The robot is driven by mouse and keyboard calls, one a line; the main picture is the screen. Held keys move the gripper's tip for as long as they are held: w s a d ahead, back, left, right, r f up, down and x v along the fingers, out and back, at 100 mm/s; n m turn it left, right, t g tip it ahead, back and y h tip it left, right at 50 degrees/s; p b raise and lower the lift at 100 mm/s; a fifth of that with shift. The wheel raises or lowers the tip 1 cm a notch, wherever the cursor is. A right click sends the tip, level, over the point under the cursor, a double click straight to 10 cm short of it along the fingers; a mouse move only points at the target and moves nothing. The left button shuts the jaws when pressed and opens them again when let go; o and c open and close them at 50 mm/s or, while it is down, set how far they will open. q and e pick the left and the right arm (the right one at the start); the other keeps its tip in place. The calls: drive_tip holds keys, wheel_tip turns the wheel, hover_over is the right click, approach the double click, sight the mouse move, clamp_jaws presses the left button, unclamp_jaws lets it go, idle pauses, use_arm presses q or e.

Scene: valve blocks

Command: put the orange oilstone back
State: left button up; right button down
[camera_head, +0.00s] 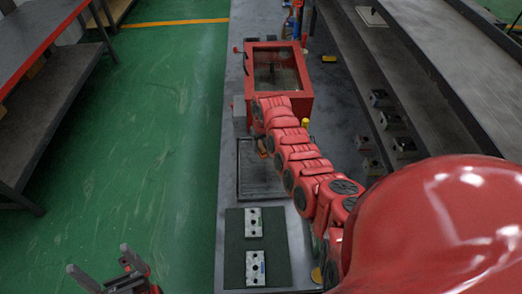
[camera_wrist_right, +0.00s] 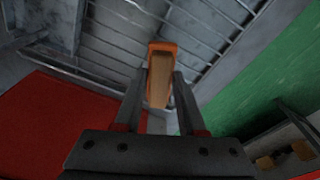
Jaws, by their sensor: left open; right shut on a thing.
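The orange oilstone (camera_wrist_right: 161,68), an orange block with a tan face, is between the fingers of my right gripper (camera_wrist_right: 158,84) in the right wrist view. The gripper is shut on it. In the head view my right gripper (camera_head: 262,145) is small and partly hidden by my arm, over the far end of a dark shallow tray (camera_head: 244,193). I cannot tell whether the oilstone touches anything below. My left gripper (camera_head: 100,262) is open and empty at the lower left, over the green floor.
A red box with a window (camera_head: 305,72) stands on the bench beyond the tray. Two metal valve blocks (camera_head: 253,222) lie on a dark mat (camera_head: 234,240) at the near end. Metal bars (camera_wrist_right: 100,45) show behind the oilstone. Shelves (camera_head: 400,85) line the right side.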

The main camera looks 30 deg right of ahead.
sight(261, 151)
drive_tip(key=shift+f+p, duration=0.4)
drive_tip(key=shift+f, duration=1.35)
drive_tip(key=shift+b, duration=0.3)
drive_tip(key=shift+f, duration=0.2)
drive_tip(key=c, duration=0.5)
unclamp_jaws()
drive_tip(key=shift+r, duration=0.2)
